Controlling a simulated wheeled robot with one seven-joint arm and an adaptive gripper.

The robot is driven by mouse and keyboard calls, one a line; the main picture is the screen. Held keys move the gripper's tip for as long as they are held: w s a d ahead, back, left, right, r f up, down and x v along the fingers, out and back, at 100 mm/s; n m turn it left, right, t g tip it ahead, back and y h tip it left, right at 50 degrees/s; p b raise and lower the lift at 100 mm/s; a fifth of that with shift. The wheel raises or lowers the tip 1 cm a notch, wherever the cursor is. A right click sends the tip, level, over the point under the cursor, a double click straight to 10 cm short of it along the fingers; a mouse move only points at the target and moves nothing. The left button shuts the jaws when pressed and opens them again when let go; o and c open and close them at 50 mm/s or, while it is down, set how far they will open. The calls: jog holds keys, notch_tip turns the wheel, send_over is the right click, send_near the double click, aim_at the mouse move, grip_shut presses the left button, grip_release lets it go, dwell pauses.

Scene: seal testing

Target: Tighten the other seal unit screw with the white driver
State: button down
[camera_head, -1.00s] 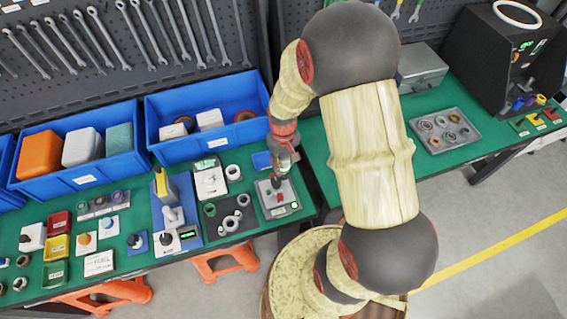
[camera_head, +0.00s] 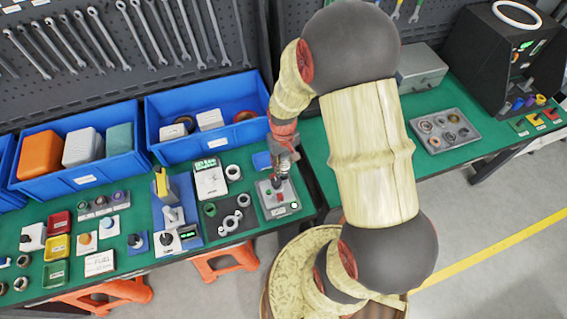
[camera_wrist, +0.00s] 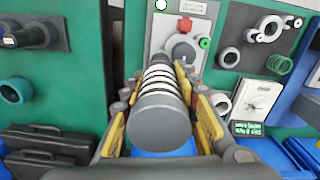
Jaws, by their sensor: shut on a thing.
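My gripper (camera_wrist: 157,88) is shut on the driver (camera_wrist: 160,112), a grey cylinder with white rings, seen end-on between the yellow-sided fingers in the wrist view. The driver's far tip is hidden behind its own body. In the head view my gripper (camera_head: 284,163) is above the seal unit (camera_head: 270,210). Contact between driver and screw cannot be told.
A dark plate with rings (camera_head: 228,222) and a white meter (camera_head: 210,178) stand left of the unit. Blue bins (camera_head: 205,137) are behind. A gap separates this bench from the right bench, which holds a grey tray of rings (camera_head: 432,146).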

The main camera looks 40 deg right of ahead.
aim_at(283, 156)
jog(key=shift+r+p, duration=1.5)
jog(key=shift+r, duration=0.8)
jog(key=shift+w+f, duration=0.1)
